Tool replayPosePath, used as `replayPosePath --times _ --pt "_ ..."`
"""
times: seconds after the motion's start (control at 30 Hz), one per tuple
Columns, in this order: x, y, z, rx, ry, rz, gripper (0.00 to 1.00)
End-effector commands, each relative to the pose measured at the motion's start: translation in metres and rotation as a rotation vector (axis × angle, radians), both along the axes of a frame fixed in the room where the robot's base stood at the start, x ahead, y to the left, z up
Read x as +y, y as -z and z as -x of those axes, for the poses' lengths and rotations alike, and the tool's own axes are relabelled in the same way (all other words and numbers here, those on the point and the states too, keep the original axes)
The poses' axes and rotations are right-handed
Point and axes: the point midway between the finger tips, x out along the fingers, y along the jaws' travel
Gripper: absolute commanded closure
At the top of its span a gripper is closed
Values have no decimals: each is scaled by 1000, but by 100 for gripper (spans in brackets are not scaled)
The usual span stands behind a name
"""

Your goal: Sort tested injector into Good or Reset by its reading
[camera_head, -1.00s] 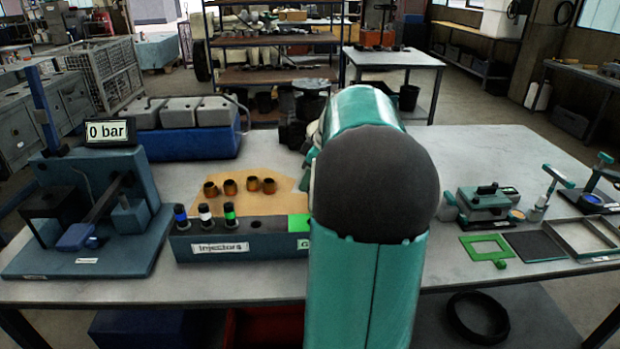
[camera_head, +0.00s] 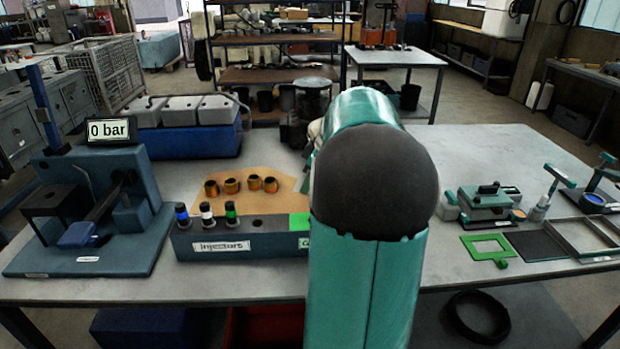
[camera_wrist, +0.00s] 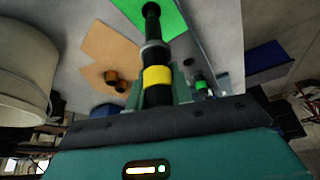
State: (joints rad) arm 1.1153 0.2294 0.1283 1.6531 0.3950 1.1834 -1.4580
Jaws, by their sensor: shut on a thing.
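My gripper (camera_wrist: 158,95) is shut on a dark injector with a yellow band (camera_wrist: 157,77), as the wrist view shows. The injector's far black end overlaps the green pad (camera_wrist: 172,18) in that view; I cannot tell whether they touch. The head view shows the rack labelled "Injectors" (camera_head: 222,247), with blue-banded (camera_head: 182,215), white-banded (camera_head: 207,214) and green-banded (camera_head: 231,213) injectors upright and one empty hole. The green pad (camera_head: 299,221) adjoins the rack; its label is mostly hidden by my arm. The tester display (camera_head: 108,130) reads 0 bar. My arm hides the gripper and any Reset place in the head view.
The blue tester (camera_head: 130,235) stands at the left of the bench. Several brass-coloured cups (camera_head: 232,186) stand on a tan sheet behind the rack. A green frame (camera_head: 487,246), a tray and tools occupy the right. The bench's middle right is clear.

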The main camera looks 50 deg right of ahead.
Motion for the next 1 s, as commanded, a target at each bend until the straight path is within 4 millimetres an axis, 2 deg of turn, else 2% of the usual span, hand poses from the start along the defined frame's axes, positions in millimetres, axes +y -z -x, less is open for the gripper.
replayPosePath --times 0.7,1.0 --pt "0 22 0 0 0 0 100" --pt "0 23 0 0 0 1 100"
